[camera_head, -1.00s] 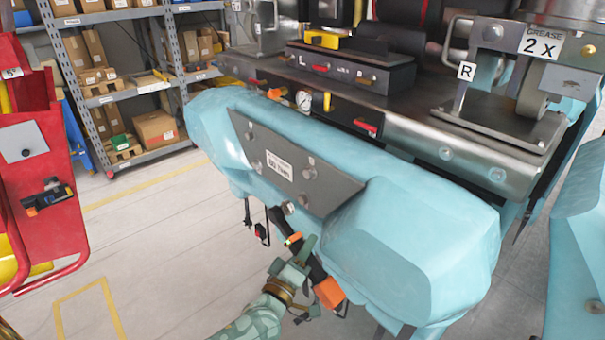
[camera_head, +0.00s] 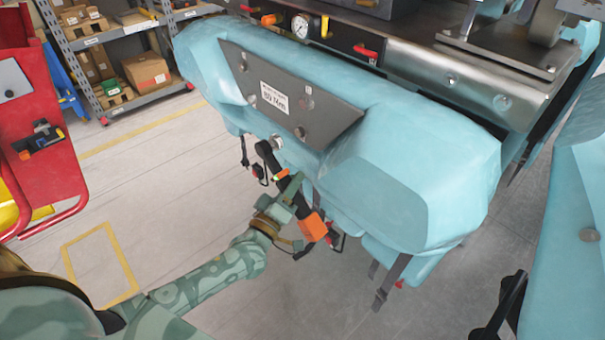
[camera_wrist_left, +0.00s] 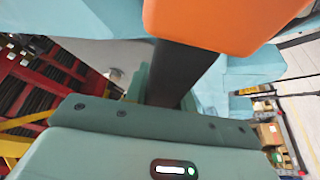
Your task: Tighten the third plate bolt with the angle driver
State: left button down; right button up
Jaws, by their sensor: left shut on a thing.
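My left gripper (camera_head: 291,196) is shut on the black angle driver (camera_head: 284,180). The driver's head points up-left, just below the plate's lower edge near a round bolt-like part (camera_head: 278,142); I cannot tell whether they touch. Its orange end (camera_head: 313,227) points down-right. In the left wrist view, the driver's black handle (camera_wrist_left: 181,72) stands behind my gripper, its orange end above. My right gripper is not seen.
A red cart (camera_head: 40,170) holding another tool (camera_head: 38,138) stands left. Shelves with boxes (camera_head: 147,70) are at the back left. Hanging straps (camera_head: 390,283) lie below the teal body. A dark rod (camera_head: 500,308) shows at lower right. Floor between cart and body is clear.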

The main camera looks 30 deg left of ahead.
pick_arm(q)
jog(key=shift+s+a+r+m+h+b, duration=0.2)
jog(key=shift+s+a+r+m+b, duration=0.05)
jog(key=shift+a+r+m+b, duration=0.25)
jog(key=shift+s+a+r+m+h+b, duration=0.2)
jog(key=shift+s+a+r+m+b, duration=0.15)
jog(key=shift+r, duration=0.2)
jog(key=r, duration=0.1)
jog(key=r+m, duration=0.1)
jog(key=r, duration=0.1)
jog(key=r+m+h, duration=0.1)
jog(key=r, duration=0.1)
jog(key=shift+s+d+t, duration=0.3)
jog(key=shift+d, duration=0.05)
jog(key=shift+w+d+f+m+h+b, duration=0.15)
jog(key=shift+m+h, duration=0.1)
jog(key=shift+m, duration=0.2)
jog(key=shift+d+r+m+h+b, duration=0.15)
jog(key=shift+m+h, duration=0.1)
jog(key=shift+m, duration=0.15)
jog(key=shift+w+f, duration=0.15)
jog(key=shift+w, duration=0.4)
jog(key=w, duration=0.1)
jog(key=w+d+b, duration=0.1)
jog(key=shift+w, duration=0.35)
jog(key=shift+d, duration=0.1)
jog(key=shift+w, duration=0.1)
